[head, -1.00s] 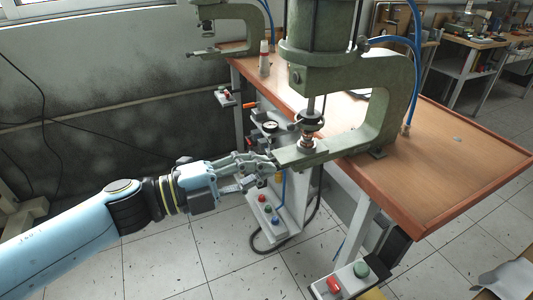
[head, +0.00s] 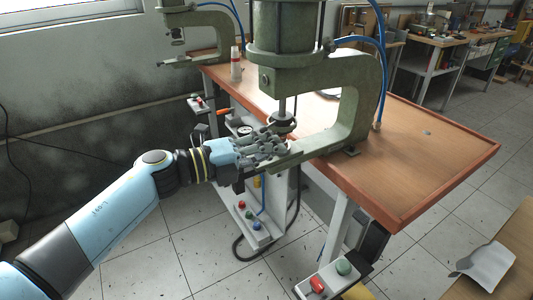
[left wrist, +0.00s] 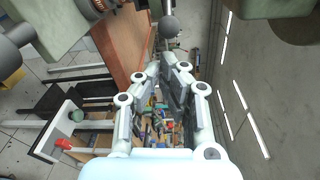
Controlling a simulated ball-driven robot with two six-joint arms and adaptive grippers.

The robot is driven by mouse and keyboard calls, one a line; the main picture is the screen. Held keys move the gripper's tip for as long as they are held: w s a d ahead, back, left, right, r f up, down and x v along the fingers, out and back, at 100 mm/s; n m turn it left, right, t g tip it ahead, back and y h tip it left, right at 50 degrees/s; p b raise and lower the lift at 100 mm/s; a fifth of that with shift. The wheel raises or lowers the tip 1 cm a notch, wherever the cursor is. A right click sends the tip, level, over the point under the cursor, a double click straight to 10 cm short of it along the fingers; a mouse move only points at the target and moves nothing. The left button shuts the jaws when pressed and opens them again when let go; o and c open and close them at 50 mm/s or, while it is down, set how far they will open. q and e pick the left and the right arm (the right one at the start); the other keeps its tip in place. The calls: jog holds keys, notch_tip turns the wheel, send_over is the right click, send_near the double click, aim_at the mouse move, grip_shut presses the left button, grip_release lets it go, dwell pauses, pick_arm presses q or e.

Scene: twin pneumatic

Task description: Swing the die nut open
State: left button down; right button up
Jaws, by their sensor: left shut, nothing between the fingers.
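The green pneumatic press (head: 335,110) stands at the left end of the orange-edged workbench. The die nut (head: 283,123), a dark round collar, sits under its ram above the lower arm; my fingers partly cover that area. My left gripper (head: 280,146) is shut and empty, at the left of the ram and just in front of the lower arm. In the left wrist view, my closed fingertips (left wrist: 163,62) point at a dark grey ball knob (left wrist: 169,27) on a short rod. I cannot tell whether fingertips and knob touch. My right gripper is not in view.
A second green press (head: 190,35) stands behind at the left. The bench top (head: 425,160) is mostly bare at the right. A white-capped bottle (head: 236,65) stands at the back. A red button (head: 317,285) and a green button (head: 344,268) sit on a front control box.

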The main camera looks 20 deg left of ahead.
pick_arm(q)
jog(key=shift+w+a+r, duration=0.15)
jog(key=shift+w+a, duration=0.15)
jog(key=shift+a, duration=0.4)
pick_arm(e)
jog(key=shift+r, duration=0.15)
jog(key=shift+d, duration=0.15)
pick_arm(q)
jog(key=shift+a, duration=0.1)
jog(key=shift+a+m+g+h+b, duration=0.3)
jog(key=shift+g+h+b, duration=0.1)
jog(key=shift+b, duration=0.2)
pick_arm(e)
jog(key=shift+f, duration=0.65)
pick_arm(q)
jog(key=shift+a, duration=0.1)
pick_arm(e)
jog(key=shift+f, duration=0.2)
